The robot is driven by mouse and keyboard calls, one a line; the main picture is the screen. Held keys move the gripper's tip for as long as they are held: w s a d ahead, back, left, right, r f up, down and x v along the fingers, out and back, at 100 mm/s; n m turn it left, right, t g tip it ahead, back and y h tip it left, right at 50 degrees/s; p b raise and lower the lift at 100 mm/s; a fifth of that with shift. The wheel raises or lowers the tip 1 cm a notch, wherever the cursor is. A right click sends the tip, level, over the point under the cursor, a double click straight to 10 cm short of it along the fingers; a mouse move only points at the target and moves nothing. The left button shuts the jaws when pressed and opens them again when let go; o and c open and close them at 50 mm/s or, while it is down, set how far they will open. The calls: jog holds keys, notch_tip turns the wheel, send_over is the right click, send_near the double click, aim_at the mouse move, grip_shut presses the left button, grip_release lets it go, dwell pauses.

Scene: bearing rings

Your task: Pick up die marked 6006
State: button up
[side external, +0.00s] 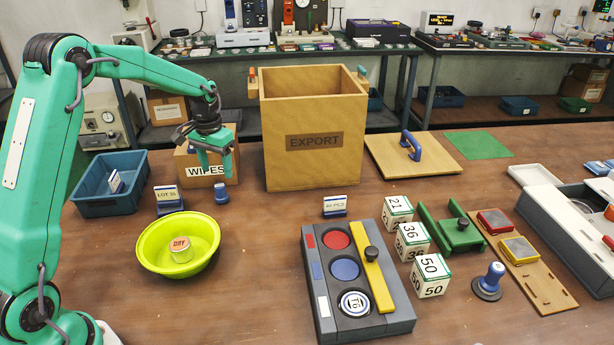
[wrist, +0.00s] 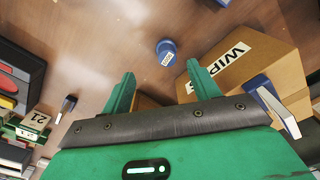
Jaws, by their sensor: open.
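No other thing visibly carries that number. My gripper (side external: 215,163) is open and empty, in front of the WIPES box and above the table. In the wrist view its two green fingers (wrist: 160,72) are spread apart, with the blue cylinder beyond the gap between them.
The WIPES box (side external: 192,163) is close beside my gripper. The EXPORT box (side external: 315,160) stands to its right. A lime bowl (side external: 150,256) holds a DRY tin. A blue bin (side external: 98,200) is at left. A grey fixture (side external: 320,300) and numbered cubes (side external: 431,273) stand at front right.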

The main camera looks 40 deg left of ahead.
aim_at(220, 185)
jog(key=shift+w+a+f, duration=0.2)
jog(key=shift+a+f, duration=0.1)
jog(key=shift+f, duration=0.25)
jog(key=shift+w+a+f, duration=0.15)
jog(key=shift+a+f, duration=0.1)
jog(key=shift+f, duration=1.55)
jog(key=shift+f, duration=2.6)
jog(key=shift+w, duration=0.1)
jog(key=c, duration=1.1)
jog(key=shift+r, duration=0.1)
